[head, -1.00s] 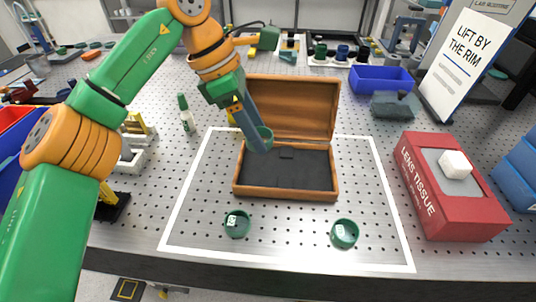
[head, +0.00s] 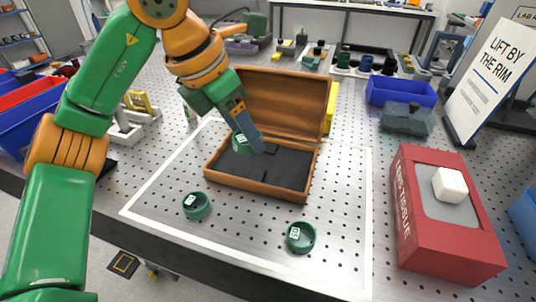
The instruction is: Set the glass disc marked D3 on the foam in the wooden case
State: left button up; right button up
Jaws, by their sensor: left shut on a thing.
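The open wooden case (head: 256,195) stands on the perforated table, lid (head: 290,100) raised at the back, dark foam (head: 285,172) in its base. My left gripper (head: 257,150) reaches down over the left back part of the foam. It is shut on a green-rimmed glass disc (head: 240,143) with a white label, partly hidden by a finger. I cannot tell whether the disc touches the foam. Two similar discs lie on the table in front of the case, one at the left (head: 196,206) and one at the right (head: 300,238). Their labels are too small to read surely. My right gripper is out of view.
A red lens tissue box (head: 405,215) with a white block (head: 449,185) on it stands at the right. A blue bin (head: 400,94) and a "LIFT BY THE RIM" sign (head: 488,75) stand behind it. Table around the front discs is clear.

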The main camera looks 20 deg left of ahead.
pick_arm(q)
jog(key=p, duration=0.1)
send_near(266, 160)
jog(key=shift+w+d+f, duration=0.7)
jog(key=shift+d+f, duration=0.05)
jog(key=shift+d, duration=0.15)
jog(key=f, duration=0.2)
jog(key=f+p, duration=0.1)
jog(key=f, duration=0.1)
jog(key=shift+w+a, duration=0.15)
jog(key=shift+w, duration=0.2)
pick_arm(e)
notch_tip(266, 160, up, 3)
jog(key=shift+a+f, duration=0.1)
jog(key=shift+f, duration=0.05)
pick_arm(q)
jog(key=shift+f, duration=0.1)
jog(key=shift+f+b, duration=0.15)
jog(key=shift+b, duration=0.15)
jog(key=o, duration=1.4)
jog(key=shift+c, duration=0.2)
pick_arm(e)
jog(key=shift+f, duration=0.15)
